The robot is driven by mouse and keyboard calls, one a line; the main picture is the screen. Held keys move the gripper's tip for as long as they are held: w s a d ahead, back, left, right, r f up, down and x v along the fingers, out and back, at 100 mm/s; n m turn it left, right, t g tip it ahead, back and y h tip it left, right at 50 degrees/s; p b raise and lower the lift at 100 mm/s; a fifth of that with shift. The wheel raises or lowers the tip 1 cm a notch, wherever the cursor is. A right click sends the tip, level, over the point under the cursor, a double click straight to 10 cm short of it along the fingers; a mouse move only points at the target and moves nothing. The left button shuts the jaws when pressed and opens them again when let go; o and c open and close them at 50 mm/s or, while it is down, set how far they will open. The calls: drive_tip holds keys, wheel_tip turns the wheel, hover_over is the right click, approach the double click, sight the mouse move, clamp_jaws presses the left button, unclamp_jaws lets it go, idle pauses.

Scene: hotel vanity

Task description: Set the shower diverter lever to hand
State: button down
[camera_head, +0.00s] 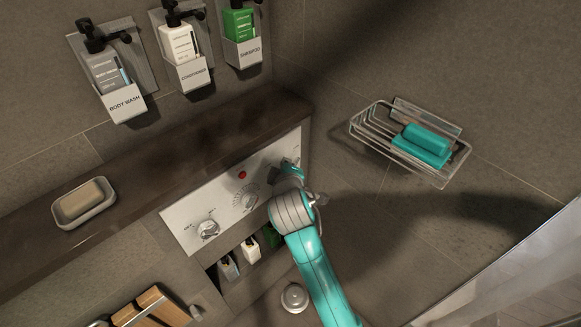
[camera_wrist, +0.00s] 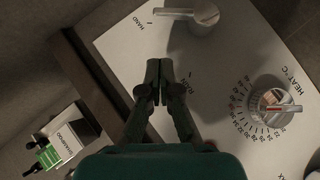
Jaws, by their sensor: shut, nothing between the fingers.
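The diverter lever (camera_wrist: 176,13) is a pale bar on a round metal knob at the top of the wrist view. Its bar points left, with its tip close to the tick by the HAND label (camera_wrist: 128,23). The RAIN label (camera_wrist: 187,84) is lower, beside my gripper. My gripper (camera_wrist: 158,66) is shut and empty, its fingertips below and left of the lever, apart from it in the picture. In the head view my gripper (camera_head: 290,170) is at the right end of the white control panel (camera_head: 182,219) and largely hides the lever there.
A heat dial (camera_wrist: 273,105) sits right of my gripper in the wrist view. Another knob (camera_head: 207,231) is at the panel's left end. A wire basket (camera_head: 365,128) with teal soap hangs at right. A dark ledge (camera_head: 150,175) runs above the panel; bottles stand in a niche below.

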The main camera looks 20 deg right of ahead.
drive_tip(key=v, duration=0.8)
drive_tip(key=shift+r, duration=0.25)
drive_tip(key=shift+d, duration=0.1)
